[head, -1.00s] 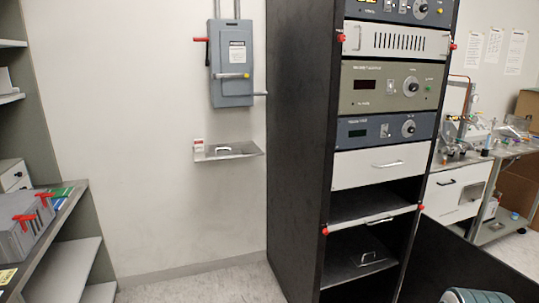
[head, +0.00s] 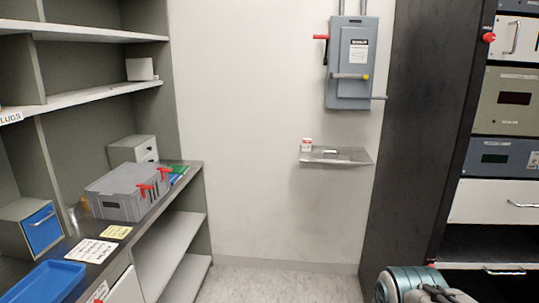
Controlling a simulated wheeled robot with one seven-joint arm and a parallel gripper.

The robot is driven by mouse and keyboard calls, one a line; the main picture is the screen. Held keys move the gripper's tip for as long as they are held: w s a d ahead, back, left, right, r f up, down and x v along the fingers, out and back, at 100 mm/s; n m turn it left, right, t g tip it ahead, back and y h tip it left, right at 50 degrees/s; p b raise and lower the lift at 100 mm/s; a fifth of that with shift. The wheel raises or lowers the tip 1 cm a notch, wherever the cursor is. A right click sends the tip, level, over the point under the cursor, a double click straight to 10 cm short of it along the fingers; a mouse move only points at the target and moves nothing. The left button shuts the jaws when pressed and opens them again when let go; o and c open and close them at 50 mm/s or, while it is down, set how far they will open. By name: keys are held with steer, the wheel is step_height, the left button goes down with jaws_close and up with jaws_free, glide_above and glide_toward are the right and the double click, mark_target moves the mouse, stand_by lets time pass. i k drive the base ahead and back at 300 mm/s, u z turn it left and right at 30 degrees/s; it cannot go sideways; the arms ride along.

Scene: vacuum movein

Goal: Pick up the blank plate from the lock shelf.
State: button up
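The lock shelf (head: 361,158) is a small grey metal shelf on the white wall, below the grey switch box. A thin, flat metal plate with a small light handle (head: 331,153) appears to lie on it; its outline is hard to tell from the shelf. A small red-and-white item (head: 306,145) stands at the shelf's left end. A teal and grey part of my arm shows at the bottom right, well below and right of the shelf. My gripper's fingers are not in view.
The switch box (head: 350,62) has a red handle and a bar. A dark equipment rack (head: 415,120) stands close on the right. On the left, a bench (head: 186,178) holds a grey box (head: 122,197) with red handles and a blue tray (head: 45,283). Floor below the lock shelf is clear.

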mark_target(314, 156)
steer(key=u, duration=0.85)
steer(key=i, duration=2.7)
steer(key=z, duration=1.6)
steer(key=i, duration=0.55)
steer(key=z, duration=0.55)
